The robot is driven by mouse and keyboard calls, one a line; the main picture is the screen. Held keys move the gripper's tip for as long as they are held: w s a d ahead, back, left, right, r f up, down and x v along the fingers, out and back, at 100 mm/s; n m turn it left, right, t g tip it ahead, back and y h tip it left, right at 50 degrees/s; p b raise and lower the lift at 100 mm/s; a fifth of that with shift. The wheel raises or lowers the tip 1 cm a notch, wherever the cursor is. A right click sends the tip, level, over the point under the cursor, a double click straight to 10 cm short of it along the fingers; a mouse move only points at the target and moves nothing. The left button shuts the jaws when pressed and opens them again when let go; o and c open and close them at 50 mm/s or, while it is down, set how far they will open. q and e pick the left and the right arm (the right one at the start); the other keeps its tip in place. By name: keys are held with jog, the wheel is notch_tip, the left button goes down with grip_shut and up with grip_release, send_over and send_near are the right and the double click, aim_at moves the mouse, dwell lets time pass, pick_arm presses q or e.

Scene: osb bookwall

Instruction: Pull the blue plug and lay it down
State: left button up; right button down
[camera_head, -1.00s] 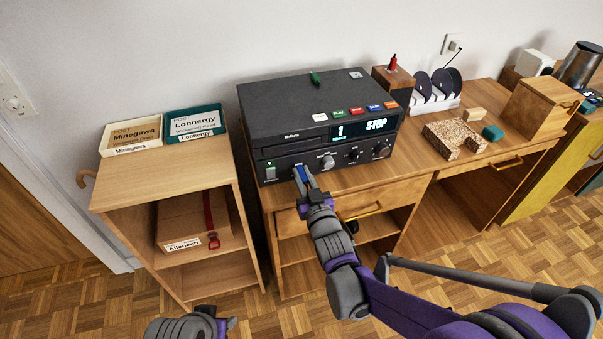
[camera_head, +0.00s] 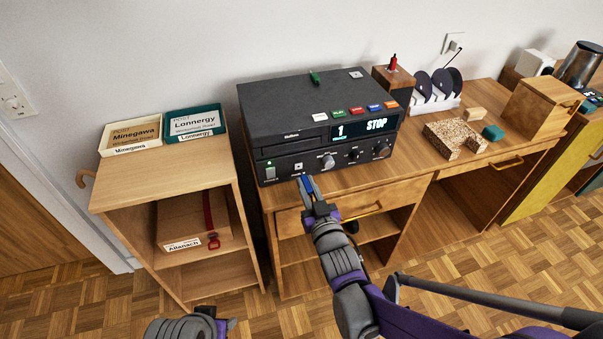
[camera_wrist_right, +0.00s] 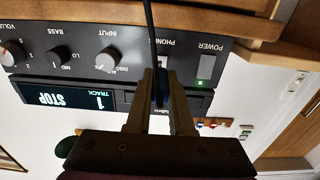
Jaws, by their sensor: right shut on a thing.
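The blue plug (camera_head: 307,183) is between the fingertips of my right gripper (camera_head: 308,187), which is shut on it. In the head view the plug is just in front of and below the black player's (camera_head: 285,110) front panel, apart from the round-holed socket (camera_head: 298,166). In the right wrist view the plug (camera_wrist_right: 161,88) shows as a dark blue piece between the fingers, with a thin dark cable (camera_wrist_right: 149,30) running up from it. Of my left arm, a wrist part (camera_head: 205,322) shows at the bottom edge; its fingers are not visible.
The player stands on a wooden desk (camera_head: 400,185), with a narrow bare strip before it. A cork block (camera_head: 455,138), a disc rack (camera_head: 435,105) and a wooden box (camera_head: 540,108) are to the right. A lower cabinet (camera_head: 170,178) with two trays stands left.

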jog(key=shift+v, duration=1.2)
jog(key=shift+d, duration=0.1)
